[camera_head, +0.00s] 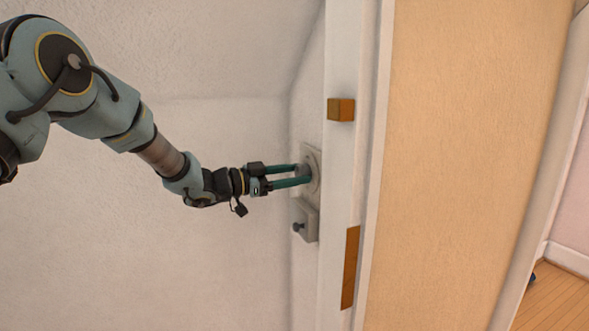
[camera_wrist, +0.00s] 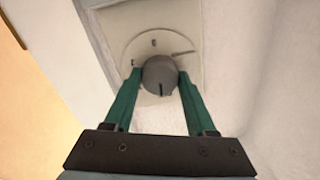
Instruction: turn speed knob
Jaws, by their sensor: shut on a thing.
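The speed knob (camera_wrist: 160,76) is a round grey dial on a pale wall plate (camera_wrist: 186,20), with a dark line on its lower face and marks on the disc around it. My gripper (camera_wrist: 158,80) is shut on the knob, one green finger on each side. In the head view my gripper (camera_head: 306,174) reaches in from the left to the same knob, which is partly hidden behind the fingers. The wall plate (camera_head: 310,155) is fixed to the narrow wall beside the door frame.
A second plate (camera_head: 309,222) with a small dark switch (camera_head: 298,227) sits just below the knob. A white door frame (camera_head: 340,60) with brass hardware (camera_head: 341,110) stands right beside it. A tan door (camera_head: 460,150) fills the right. The wall left of the plates is bare.

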